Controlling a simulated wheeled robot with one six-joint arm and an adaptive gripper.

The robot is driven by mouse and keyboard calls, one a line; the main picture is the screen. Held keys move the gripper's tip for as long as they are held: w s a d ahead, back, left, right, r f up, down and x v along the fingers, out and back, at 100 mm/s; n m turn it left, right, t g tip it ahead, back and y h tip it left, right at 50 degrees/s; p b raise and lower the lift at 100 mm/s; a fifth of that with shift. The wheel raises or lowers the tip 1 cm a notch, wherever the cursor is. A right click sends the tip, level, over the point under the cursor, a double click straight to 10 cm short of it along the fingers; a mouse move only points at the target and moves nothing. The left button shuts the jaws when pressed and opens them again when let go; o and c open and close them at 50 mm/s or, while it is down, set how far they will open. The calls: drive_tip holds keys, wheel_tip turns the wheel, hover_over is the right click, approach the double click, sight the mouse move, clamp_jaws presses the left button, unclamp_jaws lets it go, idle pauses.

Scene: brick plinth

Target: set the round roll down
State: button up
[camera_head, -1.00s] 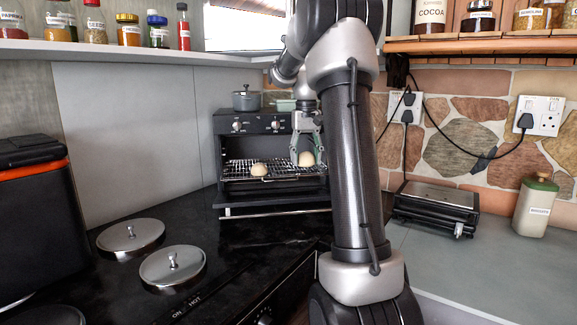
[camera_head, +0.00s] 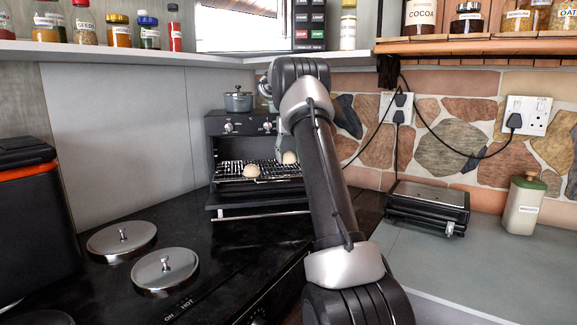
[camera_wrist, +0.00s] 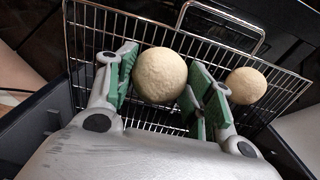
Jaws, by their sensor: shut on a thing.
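The round roll (camera_wrist: 160,75) is pale and ball-shaped and sits between the green finger pads of my gripper (camera_wrist: 162,88), which is shut on it. In the head view the same roll (camera_head: 289,157) shows beside my arm at the oven mouth, with most of the gripper hidden behind the arm. A second pale roll (camera_head: 251,170) rests on the wire rack (camera_head: 228,177) to its left; this roll also shows in the wrist view (camera_wrist: 246,85), to the right of the gripper. Whether the held roll touches the rack cannot be told.
The small black oven (camera_head: 225,127) is open, with its door (camera_head: 262,199) lowered in front and a grey pot (camera_head: 238,102) on top. Two metal lids (camera_head: 122,238) lie on the hob. A flat grill (camera_head: 428,205) and a canister (camera_head: 524,205) stand at the right.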

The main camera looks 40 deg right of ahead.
wheel_tip(320, 180, down, 3)
drive_tip(key=shift+f, duration=0.15)
drive_tip(key=shift+w+f, duration=0.15)
drive_tip(key=shift+f, duration=0.15)
drive_tip(key=o, duration=0.8)
drive_tip(key=shift+f, duration=0.1)
drive_tip(key=shift+c, duration=0.2)
